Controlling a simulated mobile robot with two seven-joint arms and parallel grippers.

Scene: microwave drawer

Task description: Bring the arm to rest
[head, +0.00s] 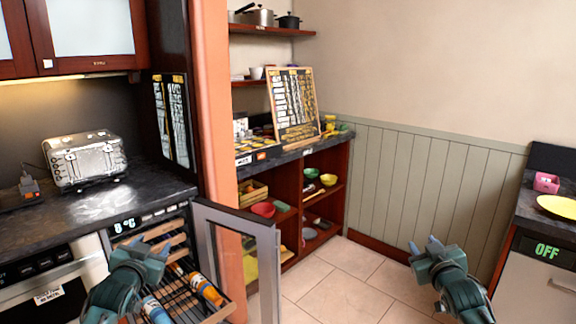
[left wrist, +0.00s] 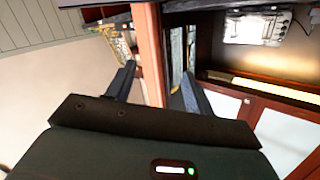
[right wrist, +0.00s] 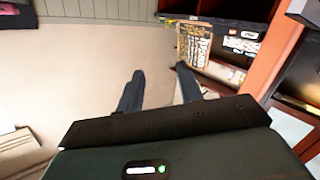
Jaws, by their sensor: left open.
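My left gripper (head: 150,246) is in front of the open wine cooler, above its pulled-out racks. Its two fingers are spread with nothing between them in the left wrist view (left wrist: 158,72). My right gripper (head: 426,246) is over the bare floor at the lower right. Its fingers stand apart and empty in the right wrist view (right wrist: 160,70). Both grippers point up and away from me in the head view.
The cooler's glass door (head: 277,270) stands open right of my left gripper. Bottles (head: 206,287) lie on a rack (head: 190,305). A toaster (head: 86,157) is on the left counter. A right counter holds a yellow plate (head: 558,206). The tiled floor (head: 340,290) between is clear.

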